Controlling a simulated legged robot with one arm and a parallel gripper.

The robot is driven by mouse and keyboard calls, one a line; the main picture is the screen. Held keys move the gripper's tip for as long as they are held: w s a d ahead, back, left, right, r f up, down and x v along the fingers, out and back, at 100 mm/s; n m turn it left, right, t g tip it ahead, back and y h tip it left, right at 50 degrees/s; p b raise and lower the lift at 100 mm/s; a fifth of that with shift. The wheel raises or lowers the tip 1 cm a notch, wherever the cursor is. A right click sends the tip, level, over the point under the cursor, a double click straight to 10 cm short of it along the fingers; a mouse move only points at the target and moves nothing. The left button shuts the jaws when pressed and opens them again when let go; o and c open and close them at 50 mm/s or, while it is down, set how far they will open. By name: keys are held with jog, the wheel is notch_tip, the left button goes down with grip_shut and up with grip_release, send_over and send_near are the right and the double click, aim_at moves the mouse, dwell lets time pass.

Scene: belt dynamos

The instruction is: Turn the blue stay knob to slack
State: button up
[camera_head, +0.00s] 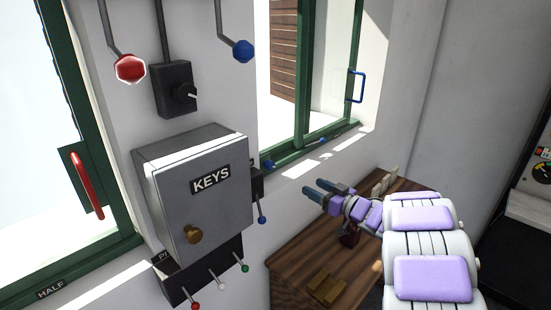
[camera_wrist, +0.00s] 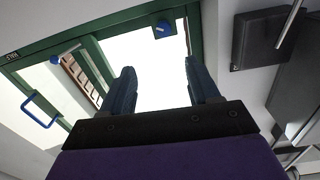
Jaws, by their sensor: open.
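A blue knob (camera_head: 268,164) sits on the green lower frame of the right window, beside the wall pier. It also shows in the wrist view (camera_wrist: 163,28), on the green frame beyond and between my fingers. Another small blue knob (camera_head: 322,139) is on a thin rod along the same sill; it shows at left in the wrist view (camera_wrist: 54,59). I cannot tell for certain which is the stay knob, nor its setting. My gripper (camera_head: 322,188) is open and empty, right of and below the first knob, apart from both. Its fingers also show in the wrist view (camera_wrist: 160,75).
A red knob (camera_head: 130,68) and a blue knob (camera_head: 243,50) hang on rods above. A blue window handle (camera_head: 357,87) and wooden desk (camera_head: 290,262) are nearby.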

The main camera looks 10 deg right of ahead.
aim_at(273, 166)
jog(key=b+x, duration=0.1)
jog(key=x, duration=1.6)
jog(key=shift+a+r, duration=0.15)
jog(key=shift+a, duration=0.2)
jog(key=c, duration=1)
